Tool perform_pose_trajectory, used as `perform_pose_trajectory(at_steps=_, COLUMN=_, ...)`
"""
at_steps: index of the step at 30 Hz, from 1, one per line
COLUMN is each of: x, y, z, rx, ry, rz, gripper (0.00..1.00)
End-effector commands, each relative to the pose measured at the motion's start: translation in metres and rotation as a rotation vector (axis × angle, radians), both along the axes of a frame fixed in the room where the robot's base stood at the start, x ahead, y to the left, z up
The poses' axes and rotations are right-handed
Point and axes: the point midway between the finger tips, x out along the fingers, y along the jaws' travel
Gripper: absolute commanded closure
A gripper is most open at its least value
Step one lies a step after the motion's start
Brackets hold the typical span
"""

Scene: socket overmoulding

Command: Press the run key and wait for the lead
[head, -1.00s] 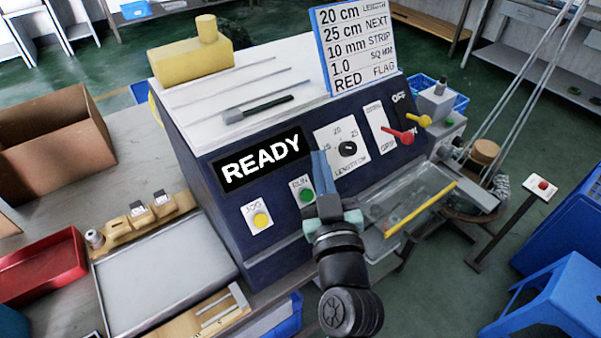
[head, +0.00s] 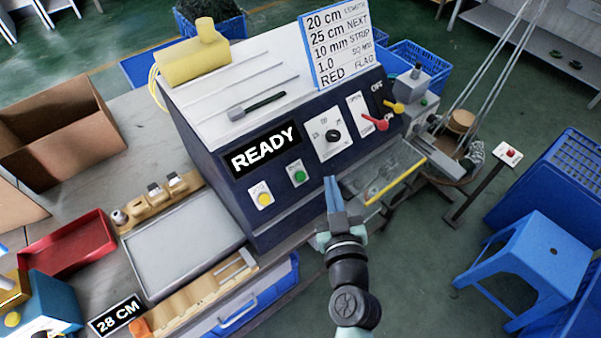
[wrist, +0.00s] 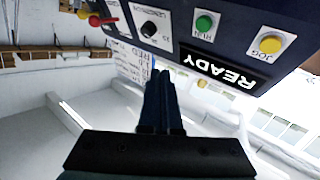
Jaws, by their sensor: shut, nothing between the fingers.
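The green run key (head: 299,175) sits on a white plate on the dark front of the machine (head: 240,205). It also shows in the wrist view (wrist: 204,23). The display (head: 264,149) reads READY. The yellow jog key (head: 264,198) is left of the run key in the head view. My gripper (head: 331,182) is shut and empty. It is in front of the machine, right of and below the run key in the head view, apart from it. In the wrist view its fingers (wrist: 160,75) point up the picture, clear of the keys. No lead is clearly visible.
A length dial (head: 333,135) and red and yellow levers (head: 375,122) are right of the keys. A card (head: 340,45) stands on top. A clear guard with a yellow edge (head: 395,180) juts out at the right. A grey tray (head: 185,245) lies left.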

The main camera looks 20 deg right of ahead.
Motion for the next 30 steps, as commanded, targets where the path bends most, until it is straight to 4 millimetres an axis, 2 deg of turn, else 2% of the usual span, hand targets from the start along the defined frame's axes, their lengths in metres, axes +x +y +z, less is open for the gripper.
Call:
perform_pose_trajectory(at_steps=8, x=0.005, y=0.002, z=-0.005, rx=0.001, ry=-0.001, rz=0.002, gripper=1.0)
perform_pose_trajectory(at_steps=23, x=0.05, y=0.019, z=-0.051, rx=-0.001, ry=-0.001, rz=0.002, gripper=1.0)
perform_pose_trajectory(at_steps=30, x=0.06, y=0.022, z=-0.059, rx=0.0, ry=-0.001, rz=0.002, gripper=1.0)
